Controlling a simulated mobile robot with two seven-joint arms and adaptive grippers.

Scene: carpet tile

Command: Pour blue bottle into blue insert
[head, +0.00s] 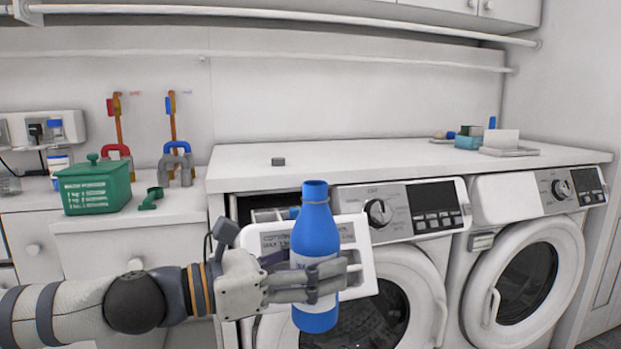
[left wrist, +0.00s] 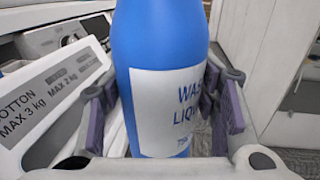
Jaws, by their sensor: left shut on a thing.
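The blue bottle (head: 315,232), with a white label, stands upright in my left gripper (head: 318,283), which is shut around its lower part. In the left wrist view the bottle (left wrist: 165,45) fills the middle, between the purple-padded fingers of the gripper (left wrist: 165,115); its top is out of frame. The bottle is in front of the white drawer front (head: 275,240) of the left washer. The drawer is open, with a dark gap behind its front. A small blue patch (head: 294,212) shows inside, mostly hidden by the bottle; I cannot tell its shape. My right gripper is not in view.
The left washer (head: 405,265) and right washer (head: 525,265) stand under a white counter (head: 400,163). A small dark cap-like piece (head: 278,161) lies on the counter. A green basket (head: 93,186) and colored holders stand at left. Most of the counter is clear.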

